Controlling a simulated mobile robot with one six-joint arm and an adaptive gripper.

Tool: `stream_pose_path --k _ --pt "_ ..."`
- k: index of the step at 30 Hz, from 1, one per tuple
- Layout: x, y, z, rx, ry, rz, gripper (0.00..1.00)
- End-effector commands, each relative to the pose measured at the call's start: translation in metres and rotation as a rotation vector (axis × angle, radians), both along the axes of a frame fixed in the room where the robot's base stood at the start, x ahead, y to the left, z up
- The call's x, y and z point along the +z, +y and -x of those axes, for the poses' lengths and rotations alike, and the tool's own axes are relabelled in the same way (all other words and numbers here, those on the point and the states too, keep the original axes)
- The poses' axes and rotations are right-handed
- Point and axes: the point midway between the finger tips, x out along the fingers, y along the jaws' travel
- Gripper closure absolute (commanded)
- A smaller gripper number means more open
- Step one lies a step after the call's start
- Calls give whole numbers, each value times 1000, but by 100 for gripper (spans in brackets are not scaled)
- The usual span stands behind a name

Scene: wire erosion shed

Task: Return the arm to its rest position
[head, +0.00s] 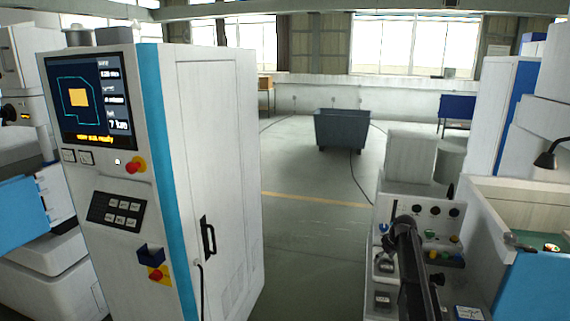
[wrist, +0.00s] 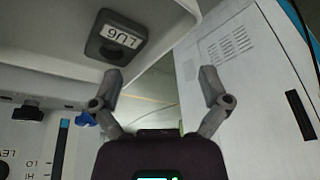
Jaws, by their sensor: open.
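My gripper (wrist: 160,82) shows in the wrist view with its two grey fingers spread wide apart. Nothing is between the fingertips; behind the gap lies greenish floor. The fingers appear apart from the surfaces around them. I cannot make out the gripper clearly in the head view. A dark, tube-like shape stands in front of the right-hand console there, and I cannot tell whether it is part of my arm.
In the wrist view, a dark labelled fitting (wrist: 114,38) on a white housing is near the left finger; a vented white cabinet (wrist: 245,75) is at right. In the head view, a control cabinet (head: 215,150) stands left, a grey bin (head: 342,130) behind. Floor between is open.

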Motion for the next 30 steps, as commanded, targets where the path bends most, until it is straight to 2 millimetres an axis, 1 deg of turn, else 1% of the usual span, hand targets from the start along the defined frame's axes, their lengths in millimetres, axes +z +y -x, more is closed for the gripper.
stream_pose_path --k 1,5,6,8,9,11,12,14,15,17,18,21,24,27,30 --pt "-1 13 17 -8 12 0 4" --pt "-3 48 58 -51 57 3 4" --pt "-3 61 74 -68 73 4 4" --pt "-4 80 99 -97 100 9 4" --pt "-5 92 116 -117 116 12 4" --pt "-6 109 142 -147 142 19 4" --pt "-6 119 159 -168 158 24 4" --pt "-7 134 185 -198 180 34 4" --pt "-7 143 203 -220 195 40 4" --pt "-8 156 229 -251 216 52 4" --pt "-8 164 247 -274 229 59 4" --pt "-9 179 286 -325 256 80 4" --pt "-9 190 317 -369 277 98 4" --pt "-9 197 338 -400 289 111 4" --pt "-9 200 348 -419 296 120 4"
